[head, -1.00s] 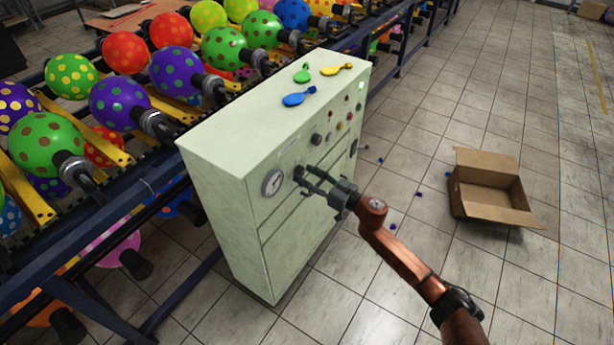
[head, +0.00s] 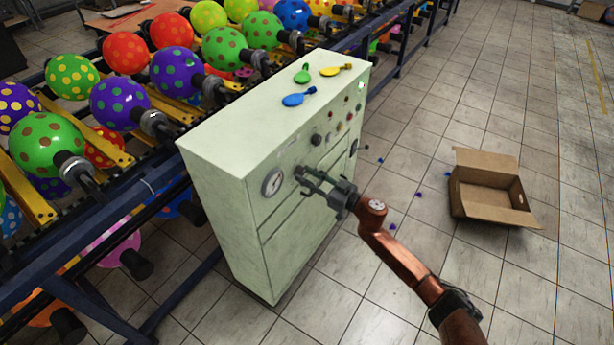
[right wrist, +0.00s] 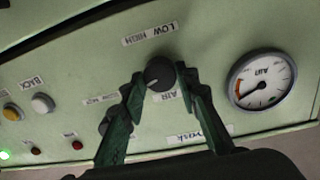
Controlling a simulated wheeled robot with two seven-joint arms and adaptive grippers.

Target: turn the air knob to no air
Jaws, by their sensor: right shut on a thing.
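The air knob (right wrist: 160,74) is a round black dial on the front of the pale green control cabinet. In the right wrist view, the label "AIR" is on one side of it and "LOW HIGH" on the other. My right gripper (right wrist: 161,78) has its two fingers on either side of the knob, shut on it. The same gripper (head: 302,178) shows in the head view at the cabinet's front, where its fingers hide most of the knob. A white round air gauge (right wrist: 262,81) with a red section is beside the knob. My left gripper is not in view.
A second black knob (head: 316,140) and several small buttons are farther along the cabinet (head: 240,110) front. Deflated balloons (head: 299,97) lie on its top. A rack of inflated balloons (head: 117,103) stands at left. An open cardboard box (head: 490,205) is on the floor at right.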

